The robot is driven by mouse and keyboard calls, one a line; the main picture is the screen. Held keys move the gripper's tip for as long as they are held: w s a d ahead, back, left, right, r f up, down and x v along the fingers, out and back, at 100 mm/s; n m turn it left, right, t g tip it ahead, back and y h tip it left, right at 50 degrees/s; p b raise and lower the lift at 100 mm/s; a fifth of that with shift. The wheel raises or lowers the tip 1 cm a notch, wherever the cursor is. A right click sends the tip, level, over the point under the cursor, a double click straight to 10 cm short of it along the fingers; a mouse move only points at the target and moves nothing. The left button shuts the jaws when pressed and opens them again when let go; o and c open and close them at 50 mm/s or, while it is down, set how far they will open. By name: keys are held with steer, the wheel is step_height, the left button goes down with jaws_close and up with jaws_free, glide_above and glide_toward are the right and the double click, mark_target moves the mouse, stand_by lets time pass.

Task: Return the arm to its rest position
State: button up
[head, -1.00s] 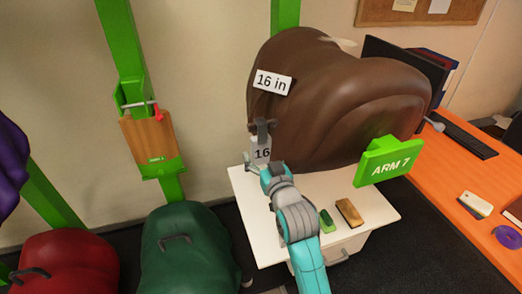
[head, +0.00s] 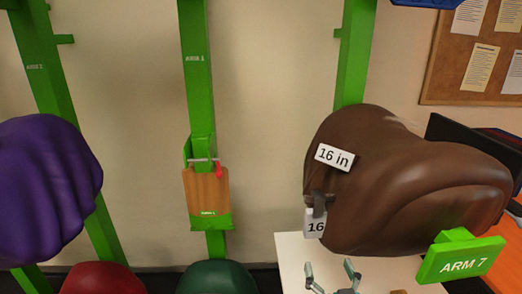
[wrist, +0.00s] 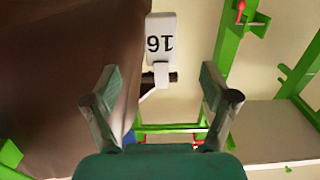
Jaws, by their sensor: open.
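My gripper (head: 333,277) is open and empty at the bottom of the head view, below the brown saddle. It also shows in the wrist view (wrist: 163,105), with its two fingers spread apart. The brown saddle (head: 400,185) carries a "16 in" label (head: 334,156). A white tag marked "16" (head: 315,224) hangs from a dark hook on the saddle's left end. In the wrist view the tag (wrist: 161,38) shows upside down beyond the fingertips, apart from them. Most of my arm is out of the head view.
A green sign reading "ARM 7" (head: 461,262) stands at the lower right. A white cabinet top (head: 290,252) lies under the saddle. A green post with a wooden board (head: 207,197) stands left of centre. A purple covered shape (head: 48,190) is at the far left. Bare wall lies between the posts.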

steer(key=s+f+g, duration=0.1)
steer(key=s+f, duration=0.4)
steer(key=s, duration=0.5)
steer(key=s+f, duration=0.5)
steer(key=s, duration=0.4)
steer(key=s+f+g, duration=0.1)
steer(key=s+f, duration=0.4)
steer(key=s, duration=0.5)
steer(key=s+r+g, duration=0.1)
steer(key=s, duration=1)
steer(key=shift+s, duration=0.1)
